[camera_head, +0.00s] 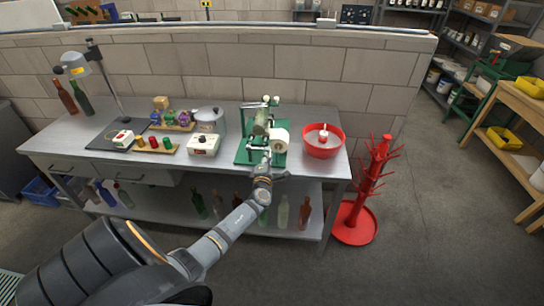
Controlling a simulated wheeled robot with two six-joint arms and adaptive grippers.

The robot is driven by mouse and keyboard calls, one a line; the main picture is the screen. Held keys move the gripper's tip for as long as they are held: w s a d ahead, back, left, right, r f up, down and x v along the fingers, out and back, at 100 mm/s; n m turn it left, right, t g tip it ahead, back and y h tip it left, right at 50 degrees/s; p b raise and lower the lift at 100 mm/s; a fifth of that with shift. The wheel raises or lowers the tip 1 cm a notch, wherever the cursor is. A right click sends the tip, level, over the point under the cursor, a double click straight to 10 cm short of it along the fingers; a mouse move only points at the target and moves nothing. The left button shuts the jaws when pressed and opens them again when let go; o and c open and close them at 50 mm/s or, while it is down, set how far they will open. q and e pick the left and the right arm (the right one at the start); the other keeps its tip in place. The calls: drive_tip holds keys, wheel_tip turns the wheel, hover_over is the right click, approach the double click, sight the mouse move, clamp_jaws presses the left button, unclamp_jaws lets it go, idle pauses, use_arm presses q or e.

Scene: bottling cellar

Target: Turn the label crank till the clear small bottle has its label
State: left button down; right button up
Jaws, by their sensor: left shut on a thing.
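The label machine stands on the steel bench, with a green base (243,156) and a white label roll (280,138) at its right. A pale, clear-looking small bottle (261,122) lies in the machine; I cannot tell whether a label is on it. My left arm reaches up from the bottom to the machine's front. My left gripper (266,161) is shut at the label crank, which is mostly hidden behind the gripper and too small to make out. My right gripper is not in view.
A red bowl (322,144) stands right of the machine, and a white-lidded pot (210,121) stands left. A red bottle tree (366,190) stands on the floor beyond the bench's right end. Several bottles stand on the lower shelf (312,228). A lamp (76,66) is at the left.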

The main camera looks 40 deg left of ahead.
use_arm(q)
drive_tip(key=shift+m, duration=0.8)
drive_tip(key=f+b, duration=0.1)
drive_tip(key=f, duration=0.2)
drive_tip(key=s+a+f+b, duration=0.1)
drive_tip(key=f, duration=0.1)
drive_tip(key=shift+a+b, duration=0.1)
drive_tip(key=shift+b, duration=0.25)
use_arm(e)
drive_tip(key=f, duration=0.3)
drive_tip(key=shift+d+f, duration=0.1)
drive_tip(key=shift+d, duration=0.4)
use_arm(q)
drive_tip(key=c, duration=1.3)
unclamp_jaws()
drive_tip(key=shift+a, duration=0.1)
drive_tip(key=shift+o, duration=0.2)
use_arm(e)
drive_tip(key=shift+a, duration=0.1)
